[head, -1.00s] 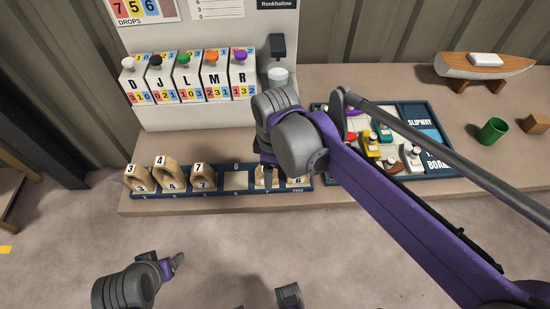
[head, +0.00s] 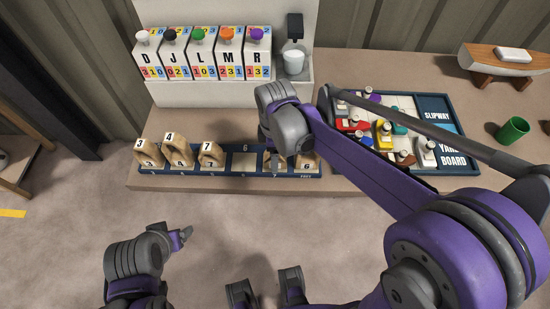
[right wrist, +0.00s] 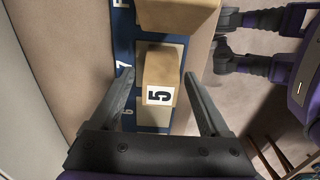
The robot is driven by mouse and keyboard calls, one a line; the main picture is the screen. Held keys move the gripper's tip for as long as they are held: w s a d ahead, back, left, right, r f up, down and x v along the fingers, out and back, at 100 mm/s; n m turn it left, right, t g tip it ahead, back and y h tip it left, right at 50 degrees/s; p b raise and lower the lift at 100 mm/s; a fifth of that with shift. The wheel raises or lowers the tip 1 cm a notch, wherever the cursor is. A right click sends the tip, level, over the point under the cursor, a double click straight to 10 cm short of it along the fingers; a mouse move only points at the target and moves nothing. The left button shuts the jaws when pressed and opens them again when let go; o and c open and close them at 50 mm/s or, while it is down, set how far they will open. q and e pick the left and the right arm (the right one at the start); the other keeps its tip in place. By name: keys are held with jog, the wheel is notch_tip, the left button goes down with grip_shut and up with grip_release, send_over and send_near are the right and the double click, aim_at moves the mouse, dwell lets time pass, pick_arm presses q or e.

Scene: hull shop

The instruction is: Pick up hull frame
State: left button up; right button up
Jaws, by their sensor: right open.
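Wooden hull frames stand in a dark blue slotted rack (head: 225,172). At its left are frames marked 3 (head: 150,153), 4 (head: 178,150) and 7 (head: 211,154). The slot labelled 6 is empty. A frame marked 5 (right wrist: 160,72) stands in the slot labelled 7; my right arm mostly hides it in the head view. A frame marked 6 (head: 308,162) stands in the slot labelled FREE. My right gripper (right wrist: 160,75) is open, its fingers on either side of the 5 frame with gaps visible. My left gripper (head: 184,236) is off the table's front; its jaw opening is unclear.
A yard board with small boats (head: 445,144) lies right of the rack. A model boat (head: 510,58) and green cup (head: 513,130) stand farther right.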

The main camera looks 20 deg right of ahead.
jog(key=shift+f, duration=0.75)
grip_shut()
